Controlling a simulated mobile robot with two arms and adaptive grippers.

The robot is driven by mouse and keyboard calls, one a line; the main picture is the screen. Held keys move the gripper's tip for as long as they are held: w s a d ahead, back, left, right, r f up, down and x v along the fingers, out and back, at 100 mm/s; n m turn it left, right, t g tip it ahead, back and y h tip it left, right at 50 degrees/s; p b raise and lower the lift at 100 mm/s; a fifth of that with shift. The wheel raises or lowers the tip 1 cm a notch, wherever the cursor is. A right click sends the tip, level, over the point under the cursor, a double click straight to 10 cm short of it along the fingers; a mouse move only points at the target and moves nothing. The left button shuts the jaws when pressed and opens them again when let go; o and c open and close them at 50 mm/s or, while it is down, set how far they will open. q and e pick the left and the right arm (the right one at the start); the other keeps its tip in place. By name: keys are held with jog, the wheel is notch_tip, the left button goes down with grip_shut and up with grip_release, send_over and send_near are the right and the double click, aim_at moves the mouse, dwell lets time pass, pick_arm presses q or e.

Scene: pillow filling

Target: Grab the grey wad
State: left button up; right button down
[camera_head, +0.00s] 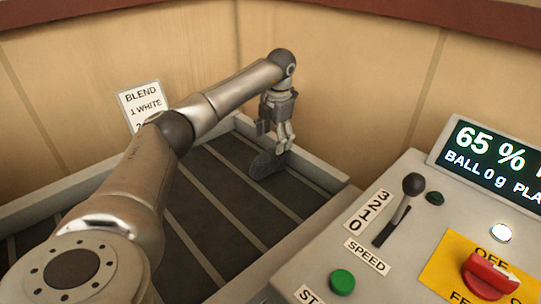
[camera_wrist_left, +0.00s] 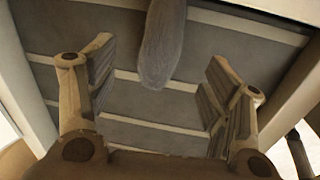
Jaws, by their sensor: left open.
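The grey wad (camera_head: 268,165) lies on the dark slatted bed near its far right corner. It is a small fuzzy lump. My left gripper (camera_head: 281,146) points down just above and at the wad, partly overlapping it in the head view. In the left wrist view the gripper (camera_wrist_left: 157,90) is open, its two fingers wide apart. The wad (camera_wrist_left: 162,45) shows between and beyond the fingers at the top middle, its upper part cut off by the frame edge. I cannot tell whether a finger touches it. My right gripper is not in view.
The slatted bed (camera_head: 222,171) has raised pale rims and is otherwise bare. A control panel stands at right with a speed lever (camera_head: 405,205), green button (camera_head: 342,281), red switch (camera_head: 490,274) and display (camera_head: 495,160). A blend card (camera_head: 140,101) stands behind my arm.

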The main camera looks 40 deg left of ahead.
aim_at(270, 155)
pick_arm(q)
jog(key=f, duration=0.3)
jog(key=shift+s+f, duration=0.4)
jog(key=f, duration=0.5)
jog(key=shift+s+a+p, duration=0.1)
jog(key=shift+a+p, duration=0.3)
jog(key=shift+f, duration=0.15)
jog(key=c, duration=1.2)
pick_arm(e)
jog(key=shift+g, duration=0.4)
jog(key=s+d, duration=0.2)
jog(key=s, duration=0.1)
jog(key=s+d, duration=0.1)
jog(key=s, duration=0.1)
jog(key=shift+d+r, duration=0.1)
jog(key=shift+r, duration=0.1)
